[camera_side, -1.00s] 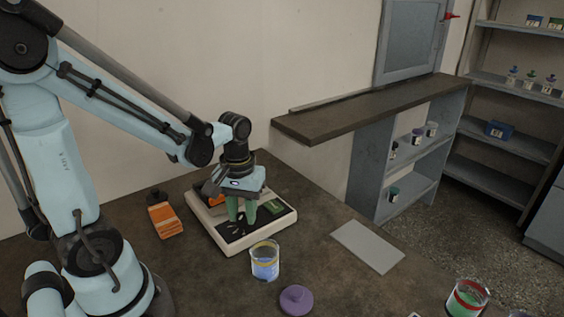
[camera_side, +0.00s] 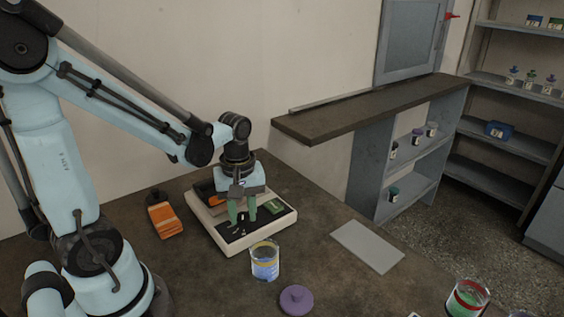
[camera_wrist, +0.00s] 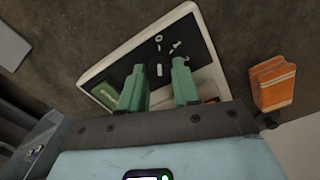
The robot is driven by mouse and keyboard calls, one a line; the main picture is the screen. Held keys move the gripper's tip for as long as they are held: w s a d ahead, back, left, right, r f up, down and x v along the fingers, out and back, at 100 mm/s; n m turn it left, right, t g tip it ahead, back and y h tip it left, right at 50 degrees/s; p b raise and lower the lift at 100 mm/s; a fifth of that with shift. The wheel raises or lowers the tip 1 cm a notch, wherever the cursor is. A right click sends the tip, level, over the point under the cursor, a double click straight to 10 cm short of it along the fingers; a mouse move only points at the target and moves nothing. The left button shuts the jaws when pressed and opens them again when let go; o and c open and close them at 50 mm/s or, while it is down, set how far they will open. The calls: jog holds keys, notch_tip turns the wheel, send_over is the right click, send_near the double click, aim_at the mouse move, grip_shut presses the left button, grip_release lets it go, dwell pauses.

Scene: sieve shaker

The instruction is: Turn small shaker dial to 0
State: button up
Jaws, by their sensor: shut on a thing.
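The shaker (camera_side: 278,229) is a low cream box with a black top panel, on the brown table against the wall side. The panel carries small white marks and a green patch; in the wrist view the shaker (camera_wrist: 187,12) shows several small white parts on the panel. My gripper (camera_side: 242,219) points down over the middle of the panel, with its green fingers close together. In the wrist view the fingers of my gripper (camera_wrist: 162,72) have a narrow gap between them. The dial itself is hidden at the fingertips, and I cannot read its setting.
An orange box (camera_side: 166,220) stands left of the shaker. A beaker of blue liquid (camera_side: 265,263) stands close in front of it. A raised shelf (camera_side: 372,107) stands behind.

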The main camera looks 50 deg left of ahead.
aim_at(244, 216)
jog(key=o, duration=1.1)
jog(key=shift+c, duration=0.2)
jog(key=shift+r, duration=0.1)
notch_tip(244, 216, up, 12)
dwell(0.4)
jog(key=d+f+m+t, duration=0.1)
jog(key=d+m+t, duration=0.2)
jog(key=m, duration=0.3)
jog(key=w+d+f+m+t, duration=0.1)
jog(key=d+f+m+t, duration=0.1)
jog(key=m, duration=0.5)
jog(key=shift+w+d+f+m+t, duration=0.25)
jog(key=shift+d+t, duration=0.2)
jog(key=shift+t, duration=0.55)
